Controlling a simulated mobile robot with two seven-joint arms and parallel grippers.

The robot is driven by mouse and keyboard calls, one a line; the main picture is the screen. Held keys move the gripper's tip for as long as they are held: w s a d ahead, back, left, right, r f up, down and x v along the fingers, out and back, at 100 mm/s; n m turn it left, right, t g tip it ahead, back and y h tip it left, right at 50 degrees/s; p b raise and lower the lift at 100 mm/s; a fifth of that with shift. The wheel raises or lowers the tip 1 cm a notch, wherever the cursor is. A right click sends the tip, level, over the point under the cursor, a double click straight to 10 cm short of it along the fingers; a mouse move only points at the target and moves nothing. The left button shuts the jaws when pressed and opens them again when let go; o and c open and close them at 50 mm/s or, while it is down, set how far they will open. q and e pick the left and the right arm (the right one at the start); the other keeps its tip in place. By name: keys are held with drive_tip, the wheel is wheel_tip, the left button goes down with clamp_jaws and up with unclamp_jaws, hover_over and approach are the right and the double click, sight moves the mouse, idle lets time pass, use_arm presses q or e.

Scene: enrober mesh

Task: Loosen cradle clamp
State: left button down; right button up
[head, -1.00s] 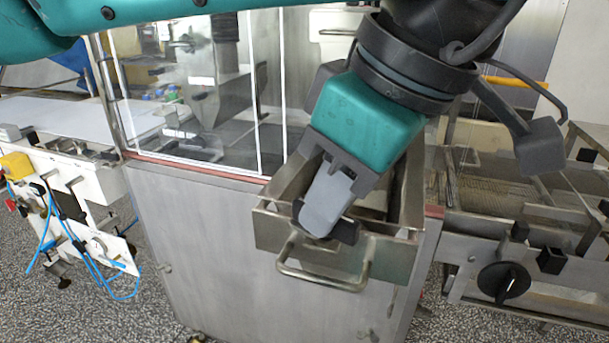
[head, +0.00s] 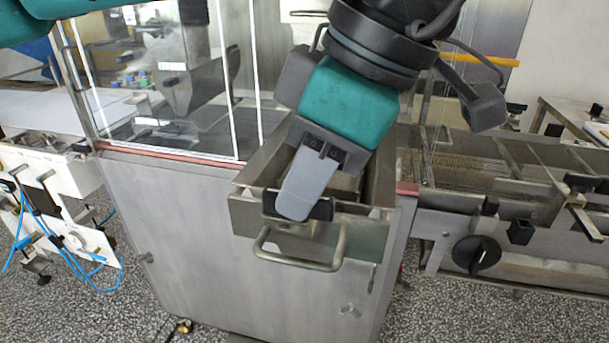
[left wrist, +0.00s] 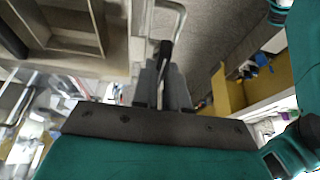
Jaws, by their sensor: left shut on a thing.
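My left gripper (head: 296,205) comes down over the front rim of an open metal trough (head: 247,214), its pale grey finger pointing down and slightly left. It is shut on a black clamp lever (left wrist: 165,52), which sticks out past the fingertips in the left wrist view. In the head view, black parts show on both sides of the finger at the trough's front, and I cannot tell there which belong to the clamp. The finger hides the middle of the grip. The cradle itself I cannot make out with certainty. My right gripper is not in view.
A bent metal handle (head: 300,265) juts from the trough's front just below the gripper. A glazed cabinet (head: 170,90) stands behind left. On the right are a mesh conveyor (head: 475,165) and a black knob (head: 476,255). Speckled floor (head: 480,310) is clear in front.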

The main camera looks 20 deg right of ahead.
use_arm(q)
drive_tip(key=c, duration=1.2)
unclamp_jaws()
drive_tip(key=shift+o, duration=0.2)
drive_tip(key=p+v, duration=0.4)
drive_tip(key=v, duration=0.9)
drive_tip(key=shift+w, duration=0.1)
